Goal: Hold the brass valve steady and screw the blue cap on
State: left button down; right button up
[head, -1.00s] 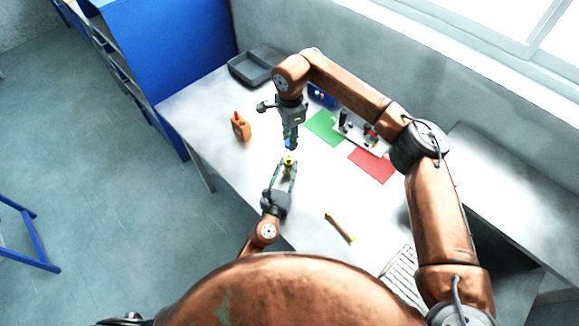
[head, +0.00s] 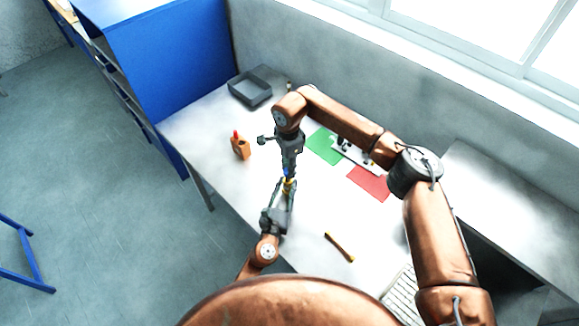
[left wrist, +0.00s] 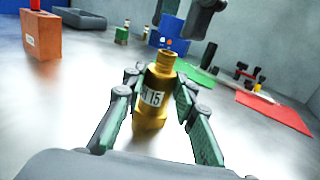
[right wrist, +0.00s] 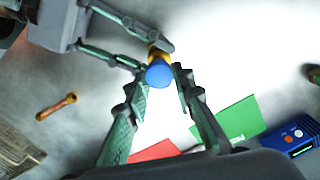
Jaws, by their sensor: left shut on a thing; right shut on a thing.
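The brass valve (left wrist: 155,95) stands upright, with a white label on its body and a bare neck. My left gripper (left wrist: 157,110) is shut on it, one finger on each side; in the head view the left gripper (head: 284,196) comes from below. My right gripper (head: 288,164) points down above the valve. The blue cap (right wrist: 158,75) sits between the right fingertips (right wrist: 160,82), which are shut on it. In the right wrist view it lines up with the valve (right wrist: 157,53) behind it.
An orange block with a red top (head: 241,149) stands left on the table. A grey tray (head: 250,86) lies at the back. A green mat (head: 324,146) and a red mat (head: 369,184) lie to the right.

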aim_at(288, 184)
jog(key=shift+f, duration=0.15)
jog(key=shift+f, duration=0.75)
jog(key=shift+f, duration=0.6)
dwell(0.3)
